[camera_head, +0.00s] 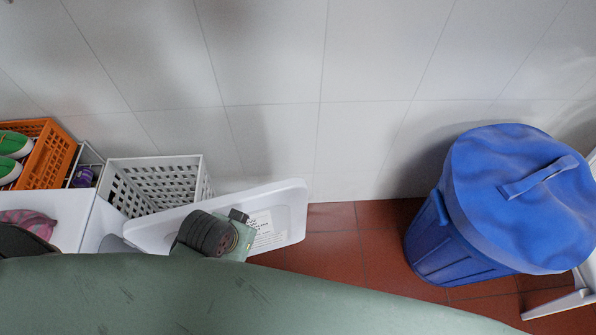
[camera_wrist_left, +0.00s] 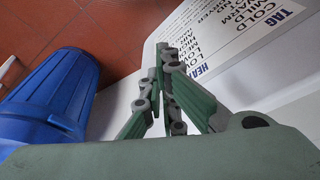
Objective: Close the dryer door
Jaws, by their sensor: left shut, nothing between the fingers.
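The dryer door (camera_head: 286,200) is a white panel with a printed label. It stands open, sticking out to the right from the white dryer (camera_head: 68,213) at the left of the head view. In the left wrist view the door (camera_wrist_left: 284,67) fills the upper right, with its label text in view. My left gripper (camera_wrist_left: 164,50) is shut and empty, its fingertips by the labelled edge of the door. I cannot tell whether they touch it. In the head view my green arm covers the lower part and hides most of the dryer. My right gripper is not in view.
A white perforated basket (camera_head: 155,183) stands behind the door against the tiled wall. An orange crate (camera_head: 52,155) with green shoes is at the far left. A blue lidded bin (camera_head: 440,240) stands at the right. Red tiled floor (camera_head: 340,235) is free between door and bin.

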